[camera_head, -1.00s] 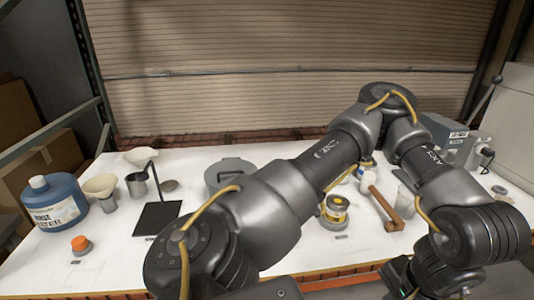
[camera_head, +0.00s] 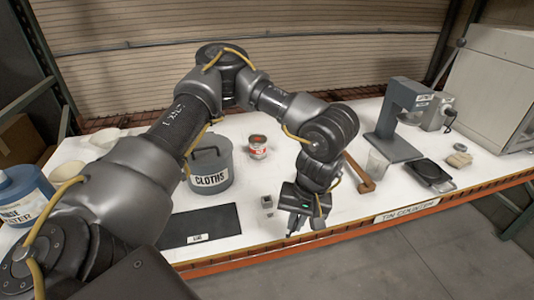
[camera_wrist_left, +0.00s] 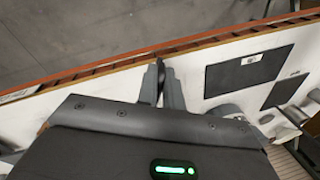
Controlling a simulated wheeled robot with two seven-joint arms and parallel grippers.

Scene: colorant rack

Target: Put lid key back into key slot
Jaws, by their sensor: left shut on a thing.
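My left gripper (camera_head: 297,222) hangs low over the front part of the white bench, below the dark wrist with a green light. In the left wrist view its two grey fingers (camera_wrist_left: 164,80) are close together on a thin dark piece, which appears to be the lid key (camera_wrist_left: 151,84). Most of the key is hidden by the fingers. A small grey block (camera_head: 267,204) stands on the bench just left of the gripper; it may be the key slot, but its opening is too small to make out. My right gripper is not in view.
A dark mat (camera_head: 200,226) lies to the left. The bench's orange front edge (camera_head: 350,226) is close.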

